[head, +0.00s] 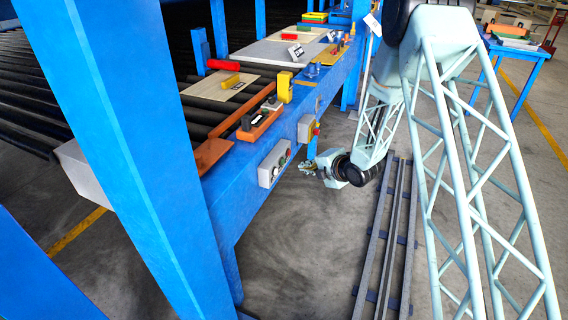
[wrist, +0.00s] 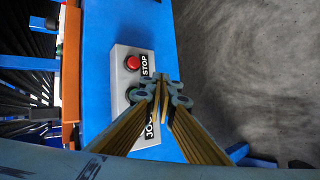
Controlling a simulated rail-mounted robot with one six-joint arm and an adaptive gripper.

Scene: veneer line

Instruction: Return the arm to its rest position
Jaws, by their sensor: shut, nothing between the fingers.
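My gripper (head: 308,167) is at the end of my pale lattice arm in the head view, beside the blue line frame and low over the floor side. In the wrist view my gripper (wrist: 162,84) is shut with nothing between its fingers. It points toward a grey control box (wrist: 128,66) with a red stop button and a label reading STOP. A second label is partly hidden behind the fingers. The same control box (head: 274,163) shows in the head view on the side of the blue beam, to the left of the gripper and apart from it.
The blue frame (head: 245,207) runs along the left, with dark rollers (head: 35,85) behind it. An orange tray (head: 262,122) and a yellow block (head: 285,87) sit on its edge. Floor rails (head: 385,235) lie below my arm. A blue table (head: 515,50) stands at the back right.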

